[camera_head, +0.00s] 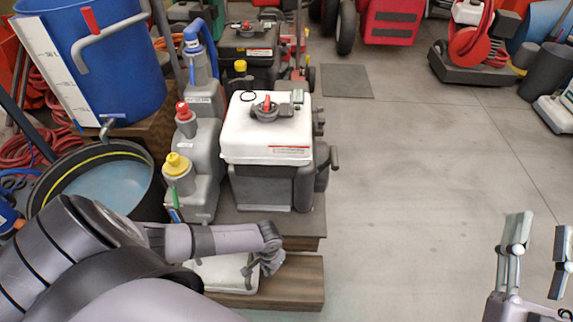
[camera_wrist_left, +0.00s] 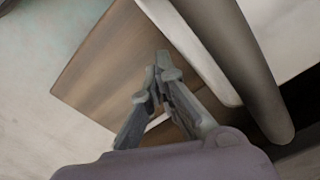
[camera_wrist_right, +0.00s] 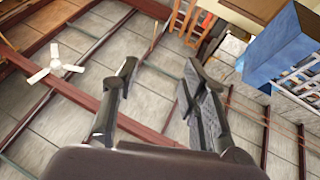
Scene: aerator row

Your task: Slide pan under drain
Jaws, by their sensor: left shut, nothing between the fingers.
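A white shallow pan (camera_head: 222,275) lies on a low wooden step (camera_head: 300,283), partly hidden under my left forearm. My left gripper (camera_head: 270,262) is at the pan's right end, shut and empty, pointing down. In the left wrist view its fingertips (camera_wrist_left: 158,75) meet beside a white edge, seemingly the pan's (camera_wrist_left: 190,45), above the wood; I cannot tell whether they touch it. A grey machine with a white top (camera_head: 268,135) stands just behind on a higher platform. Its drain is not clearly visible. My right gripper (camera_head: 538,232) is open and empty over the floor at lower right.
A blue barrel (camera_head: 120,65) with a tap stands at left above a black tub (camera_head: 50,170) of water. Grey jugs with red and yellow caps (camera_head: 182,140) crowd the machine's left side. The floor (camera_head: 420,180) to the right is clear; other machines stand at the back.

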